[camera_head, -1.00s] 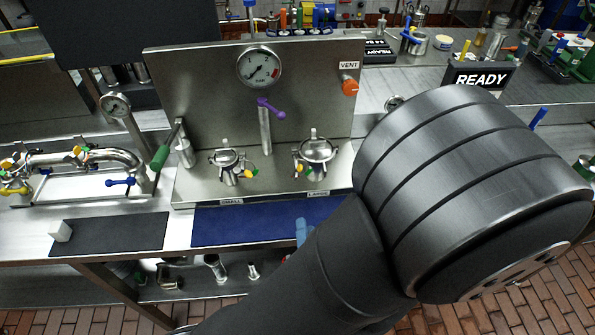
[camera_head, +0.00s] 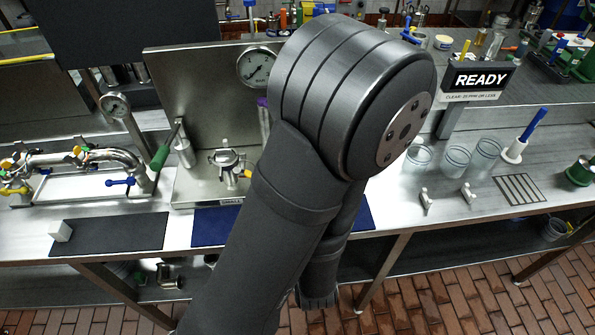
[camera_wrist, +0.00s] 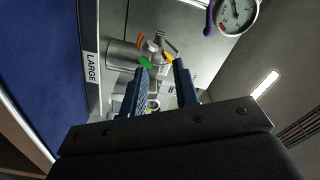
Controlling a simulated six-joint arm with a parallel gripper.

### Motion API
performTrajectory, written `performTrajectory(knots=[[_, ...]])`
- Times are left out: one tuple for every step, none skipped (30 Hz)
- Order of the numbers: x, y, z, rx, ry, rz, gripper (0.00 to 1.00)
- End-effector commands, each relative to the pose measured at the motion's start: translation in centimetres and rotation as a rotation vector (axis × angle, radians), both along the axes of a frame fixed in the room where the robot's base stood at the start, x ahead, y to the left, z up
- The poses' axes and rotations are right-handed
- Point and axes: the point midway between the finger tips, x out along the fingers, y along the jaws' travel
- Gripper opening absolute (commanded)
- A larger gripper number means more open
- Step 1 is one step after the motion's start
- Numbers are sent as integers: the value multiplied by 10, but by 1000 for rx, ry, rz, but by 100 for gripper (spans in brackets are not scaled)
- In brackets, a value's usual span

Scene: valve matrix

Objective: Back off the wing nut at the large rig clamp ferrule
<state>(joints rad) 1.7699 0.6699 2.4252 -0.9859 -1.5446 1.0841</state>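The large rig clamp ferrule (camera_wrist: 122,53) shows in the wrist view as a steel round body next to the LARGE label. Its wing nut (camera_wrist: 146,63) shows a green wing, with a yellow part close to its right. My gripper (camera_wrist: 160,68) is open, with two dark fingers apart, pointing at the clamp. The green and yellow parts appear near and between the fingertips; I cannot tell whether they touch. In the head view my arm hides the large clamp and my gripper. The small clamp (camera_head: 226,160) stands uncovered, left of my arm.
The gauge (camera_wrist: 234,14) and purple handle (camera_wrist: 210,18) are near the top of the wrist view. The steel back panel (camera_head: 195,90) rises behind the clamps. A green-handled lever (camera_head: 160,157) stands left. The blue mat (camera_head: 213,222) lies in front. Clear cups (camera_head: 455,160) stand right.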

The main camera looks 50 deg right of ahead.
Motion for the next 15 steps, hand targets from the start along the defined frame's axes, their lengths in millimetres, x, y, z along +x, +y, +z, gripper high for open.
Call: performTrajectory(knots=[[6,-4,0,-2,1,5,28],[8,-6,0,-1,0,5,28],[12,-9,0,0,0,5,28],[15,-12,0,0,0,5,28],[18,-16,0,-1,0,5,28],[21,-20,0,-1,0,5,28],[24,-22,0,-1,0,4,28],[27,-25,0,-1,0,5,28],[30,-28,0,-1,0,4,28],[33,-31,0,-1,0,4,28],[36,-34,0,-1,1,4,28],[39,-37,0,-1,-1,3,28],[41,-39,0,-1,-1,4,28],[43,-41,0,-1,0,3,28],[45,-44,0,-1,0,1,28]])
